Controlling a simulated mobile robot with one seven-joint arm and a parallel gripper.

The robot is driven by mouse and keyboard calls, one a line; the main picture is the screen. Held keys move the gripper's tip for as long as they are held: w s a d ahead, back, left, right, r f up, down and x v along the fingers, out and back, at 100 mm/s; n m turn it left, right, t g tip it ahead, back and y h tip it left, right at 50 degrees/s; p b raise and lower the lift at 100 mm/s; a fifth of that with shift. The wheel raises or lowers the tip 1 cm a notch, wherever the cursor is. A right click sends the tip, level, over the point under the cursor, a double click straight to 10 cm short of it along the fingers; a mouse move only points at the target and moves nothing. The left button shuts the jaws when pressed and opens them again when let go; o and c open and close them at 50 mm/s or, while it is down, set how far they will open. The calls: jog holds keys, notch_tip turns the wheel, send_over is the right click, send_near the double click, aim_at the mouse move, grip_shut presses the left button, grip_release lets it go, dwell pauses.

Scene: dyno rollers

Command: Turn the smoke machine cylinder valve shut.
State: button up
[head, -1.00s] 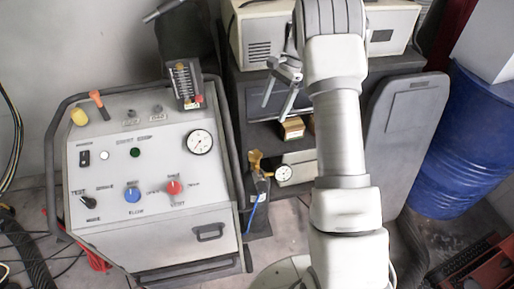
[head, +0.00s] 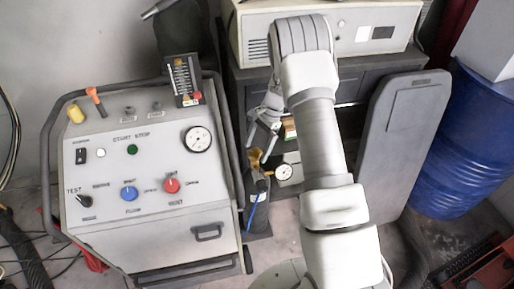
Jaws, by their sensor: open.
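The smoke machine (head: 150,235) is a grey wheeled cabinet on the left, with knobs and a dial on its sloped panel. Beside its right side stands a dark gas cylinder (head: 257,190) with a brass valve (head: 254,158) on top and a white-faced gauge (head: 284,172) to the right. A blue hose or strip runs down the cylinder's front. My gripper (head: 263,136) is open and empty, pointing down just above the brass valve. I cannot tell whether the fingertips touch the valve. The fingers partly cover the area behind it.
A dark cabinet (head: 364,90) with a beige instrument (head: 340,30) stands behind my arm. A grey panel (head: 398,140) and a blue drum (head: 470,140) are at the right. The cart's tubular side frame (head: 229,150) runs close to the cylinder's left.

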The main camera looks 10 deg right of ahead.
jog(key=c, duration=1.4)
jog(key=shift+o, duration=0.2)
jog(key=shift+m, duration=0.4)
jog(key=m, duration=0.1)
jog(key=m+t, duration=0.1)
jog(key=m, duration=0.1)
jog(key=shift+s+m+t+y+p, duration=0.15)
jog(key=shift+m+t+y+p, duration=0.15)
jog(key=shift+p, duration=0.05)
jog(key=m+t, duration=0.2)
jog(key=m, duration=0.2)
jog(key=shift+s+m, duration=0.15)
jog(key=shift+m, duration=0.45)
jog(key=o, duration=1.4)
jog(key=shift+c, duration=0.2)
